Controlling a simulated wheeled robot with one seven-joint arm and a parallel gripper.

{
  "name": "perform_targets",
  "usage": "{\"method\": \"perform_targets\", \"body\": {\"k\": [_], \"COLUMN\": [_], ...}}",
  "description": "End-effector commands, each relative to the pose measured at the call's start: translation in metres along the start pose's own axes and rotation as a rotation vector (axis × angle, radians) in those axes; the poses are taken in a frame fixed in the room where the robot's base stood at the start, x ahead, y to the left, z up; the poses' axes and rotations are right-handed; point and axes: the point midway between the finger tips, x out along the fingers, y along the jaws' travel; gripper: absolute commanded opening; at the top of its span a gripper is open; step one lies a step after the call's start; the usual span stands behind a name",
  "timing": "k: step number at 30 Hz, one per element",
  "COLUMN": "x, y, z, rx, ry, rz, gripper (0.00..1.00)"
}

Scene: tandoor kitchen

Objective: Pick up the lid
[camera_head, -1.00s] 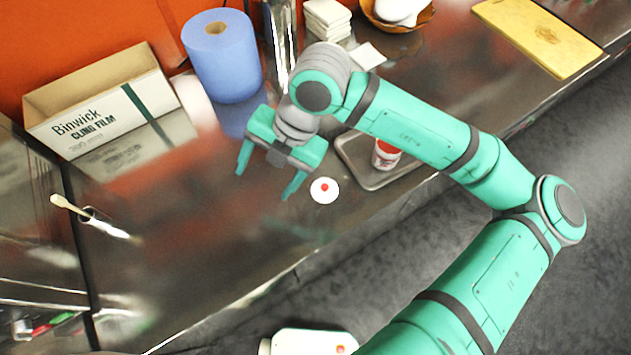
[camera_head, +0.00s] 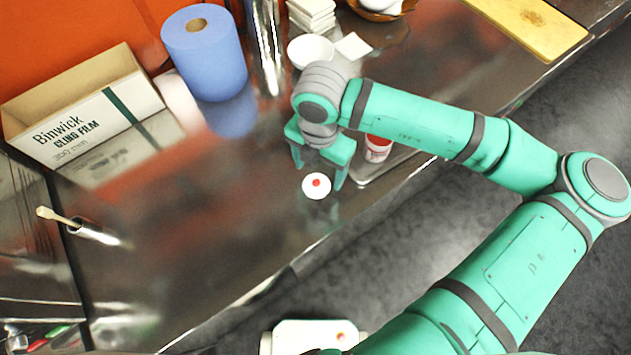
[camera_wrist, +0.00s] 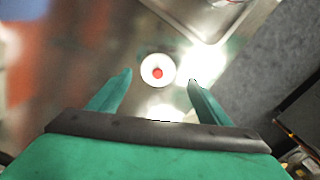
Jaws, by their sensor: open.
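The lid (camera_head: 316,186) is a small white disc with a red knob in its middle. It lies on the steel counter near the front edge. In the wrist view the lid (camera_wrist: 158,70) shows just beyond my fingertips, roughly centred between them. My gripper (camera_head: 319,177) is open and empty, pointing down over the lid. Both green fingers (camera_wrist: 160,78) are spread apart in the wrist view, on either side of the lid's line. I cannot tell how high the fingertips are above the counter.
A red and white jar (camera_head: 378,150) stands on a steel tray (camera_head: 372,178) just right of my gripper. A white bowl (camera_head: 311,50), blue paper roll (camera_head: 205,55) and cling film box (camera_head: 85,110) stand behind. The counter to the left is mostly clear.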

Motion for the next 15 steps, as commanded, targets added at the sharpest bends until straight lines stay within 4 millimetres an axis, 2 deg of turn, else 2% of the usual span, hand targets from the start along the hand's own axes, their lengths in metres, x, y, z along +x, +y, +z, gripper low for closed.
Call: {"method": "perform_targets", "body": {"k": [9,15], "x": [0.041,0.048], "y": [0.007,0.007], "z": [-0.004,-0.004], "rx": [-0.002,-0.005], "ry": [0.003,0.001], "rz": [0.0,0.0], "gripper": [0.71,0.71]}}
